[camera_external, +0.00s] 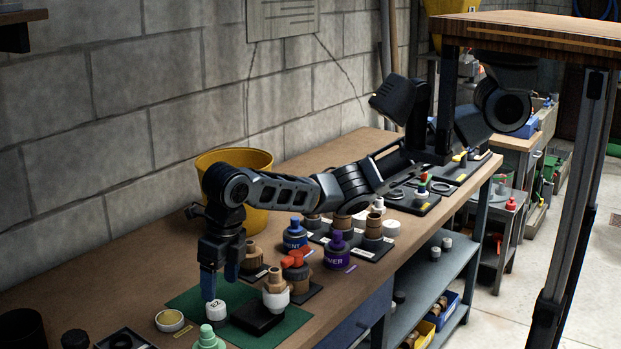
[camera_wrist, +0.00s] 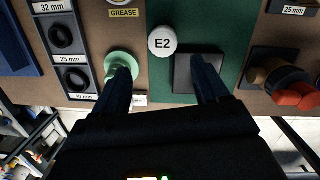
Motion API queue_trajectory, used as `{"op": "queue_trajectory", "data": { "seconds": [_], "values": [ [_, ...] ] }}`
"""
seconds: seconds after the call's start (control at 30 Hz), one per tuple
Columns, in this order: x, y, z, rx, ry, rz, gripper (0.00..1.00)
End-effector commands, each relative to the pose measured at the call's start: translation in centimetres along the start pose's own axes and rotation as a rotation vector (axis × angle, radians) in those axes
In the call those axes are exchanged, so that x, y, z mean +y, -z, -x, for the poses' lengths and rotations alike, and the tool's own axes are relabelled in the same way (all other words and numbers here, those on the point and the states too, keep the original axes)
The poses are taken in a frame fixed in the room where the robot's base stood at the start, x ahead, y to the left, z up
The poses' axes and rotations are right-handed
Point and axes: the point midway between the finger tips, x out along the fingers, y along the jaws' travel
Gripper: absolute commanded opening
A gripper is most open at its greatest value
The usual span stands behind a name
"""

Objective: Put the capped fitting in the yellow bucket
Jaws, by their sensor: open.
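A white round cap marked E2 (camera_external: 216,310) sits on the green mat (camera_external: 189,297); in the wrist view the cap (camera_wrist: 162,41) is just ahead of the gap between the fingers. A brass-topped fitting with a white lower part (camera_external: 276,290) stands at the black block (camera_external: 257,318); I cannot tell which piece is the capped fitting. My gripper (camera_external: 220,279) is open and empty, pointing down above the mat. It also shows in the wrist view (camera_wrist: 160,70).
A green flanged piece (camera_external: 208,340) is close to the left finger in the wrist view (camera_wrist: 121,62). A red-handled valve (camera_external: 296,268) and blue and purple-capped jars (camera_external: 295,236) stand beyond the block. A grease tin (camera_external: 170,320) is at the left. Bare bench lies left of the bucket.

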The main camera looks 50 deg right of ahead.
Motion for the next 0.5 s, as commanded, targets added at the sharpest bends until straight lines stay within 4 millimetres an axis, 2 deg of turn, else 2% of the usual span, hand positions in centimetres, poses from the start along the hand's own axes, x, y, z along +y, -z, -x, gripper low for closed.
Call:
{"op": "queue_trajectory", "data": {
  "seconds": [0.13, 0.5],
  "values": [
    [-1.1, -0.4, -0.9, 0.015, 0.041, 0.02, 0.74],
    [-0.8, -0.8, -4.7, 0.016, 0.042, 0.019, 0.74]
  ]
}}
